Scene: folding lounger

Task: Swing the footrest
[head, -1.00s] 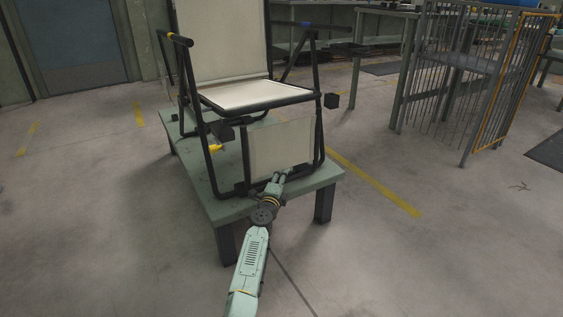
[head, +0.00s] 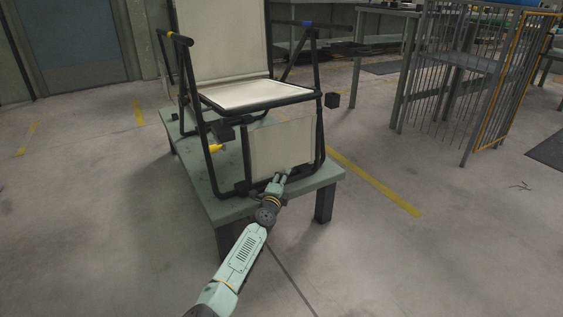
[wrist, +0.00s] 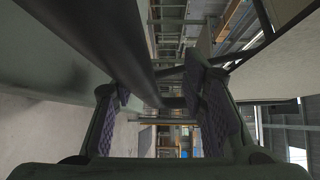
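The footrest (head: 282,145) is a cream panel in a dark frame, hanging steeply below the front of the seat (head: 255,94) of the black-framed lounger in the head view. My gripper (head: 282,176) is at the footrest's lower edge in that view. In the wrist view my gripper's two padded fingers (wrist: 160,85) stand apart, with a gap between them. A thick dark tube (wrist: 120,40) runs from the upper left toward that gap. I cannot tell whether the fingers touch it. The exact contact at the footrest edge is too small to tell in the head view.
The lounger stands on a low green table (head: 219,207). A yellow piece (head: 216,148) shows beside the footrest. A wire cage (head: 470,80) stands at the right, beside a workbench (head: 385,12).

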